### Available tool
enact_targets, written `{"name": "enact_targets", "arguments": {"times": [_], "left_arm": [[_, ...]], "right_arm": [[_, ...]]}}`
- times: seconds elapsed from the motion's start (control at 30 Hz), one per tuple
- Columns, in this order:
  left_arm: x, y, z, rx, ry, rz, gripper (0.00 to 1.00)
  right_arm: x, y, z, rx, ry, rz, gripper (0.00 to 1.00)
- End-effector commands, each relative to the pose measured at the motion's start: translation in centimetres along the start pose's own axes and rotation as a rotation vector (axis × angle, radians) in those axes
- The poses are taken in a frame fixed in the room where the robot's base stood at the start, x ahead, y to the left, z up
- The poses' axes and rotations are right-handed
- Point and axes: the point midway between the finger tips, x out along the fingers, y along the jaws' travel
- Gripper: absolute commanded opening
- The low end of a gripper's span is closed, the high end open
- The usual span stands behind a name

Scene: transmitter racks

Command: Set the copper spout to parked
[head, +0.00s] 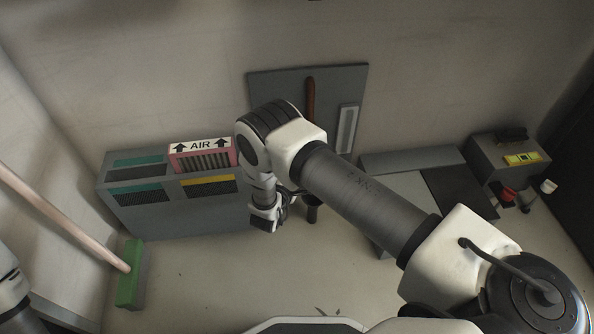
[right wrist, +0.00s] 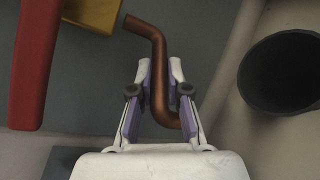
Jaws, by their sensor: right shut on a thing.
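The copper spout (right wrist: 158,75), a bent brown tube, runs between the two fingers of my right gripper (right wrist: 160,88) in the right wrist view. The gripper is shut on it, and the spout's upper end bends to the upper left, clear of the fingers. In the head view my right gripper (head: 290,205) is low in front of the wall, largely hidden by my own wrist, and I cannot make out the spout there. My left gripper is out of view.
A dark round cup (right wrist: 285,72) stands right of the gripper, and a red bar (right wrist: 35,60) is at left. The head view shows a grey rack (head: 180,215) with an AIR module (head: 203,155), a green broom (head: 130,275), and a wall panel (head: 275,85).

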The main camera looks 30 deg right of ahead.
Motion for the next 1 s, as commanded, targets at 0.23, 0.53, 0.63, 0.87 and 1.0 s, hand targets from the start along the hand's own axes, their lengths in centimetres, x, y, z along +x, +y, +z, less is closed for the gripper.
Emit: {"name": "enact_targets", "arguments": {"times": [0.23,0.53,0.63,0.87,1.0], "left_arm": [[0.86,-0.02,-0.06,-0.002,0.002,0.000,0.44],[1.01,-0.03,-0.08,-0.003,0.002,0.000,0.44],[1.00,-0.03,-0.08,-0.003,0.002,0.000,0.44],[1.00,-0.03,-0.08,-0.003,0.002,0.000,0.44],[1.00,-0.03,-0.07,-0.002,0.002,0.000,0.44]], "right_arm": [[0.06,-0.18,-0.09,0.025,-0.093,-0.060,0.00],[0.07,-0.11,0.03,0.032,-0.129,-0.082,0.00],[0.07,-0.10,0.04,0.032,-0.130,-0.083,0.00],[0.08,-0.09,0.05,0.032,-0.130,-0.082,0.26],[0.09,-0.07,0.06,0.032,-0.130,-0.081,0.41]]}}
